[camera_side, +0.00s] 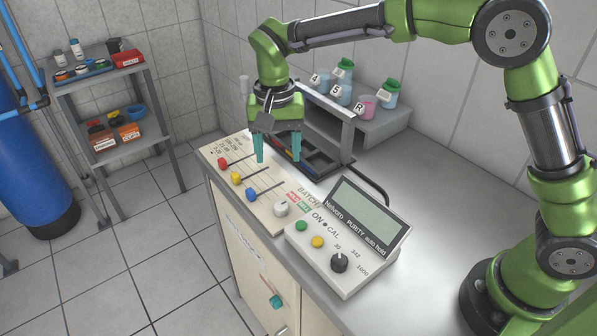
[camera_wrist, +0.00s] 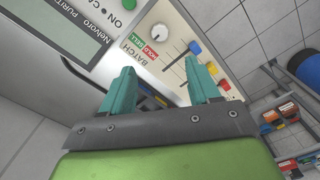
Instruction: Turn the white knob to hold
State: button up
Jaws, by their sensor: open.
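The white knob (camera_side: 281,208) sits at the near end of a cream panel (camera_side: 247,180), below the word BATCH. A small red label and a small green label are beside it. In the wrist view the knob (camera_wrist: 161,32) is ahead of my fingers, with a dark mark on its face; which label it points to is too small to tell. My gripper (camera_side: 278,158) has two teal fingers, open and empty. It is above the panel's back edge, up and behind the knob, not touching it. The fingers also show in the wrist view (camera_wrist: 160,75).
A meter (camera_side: 345,235) with a screen, green and yellow buttons and a black knob stands close to the knob. Red, yellow and blue sliders (camera_side: 251,194) are on the same panel. A dark rack (camera_side: 320,160) and bottles (camera_side: 345,90) are behind.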

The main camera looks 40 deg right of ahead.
aim_at(280, 204)
notch_tip(280, 204, down, 14)
jog(key=shift+f, duration=0.1)
dwell(0.4)
jog(key=c, duration=1)
jog(key=shift+c, duration=0.2)
jog(key=shift+n, duration=0.4)
jog(key=n, duration=0.3)
jog(key=shift+n, duration=2.2)
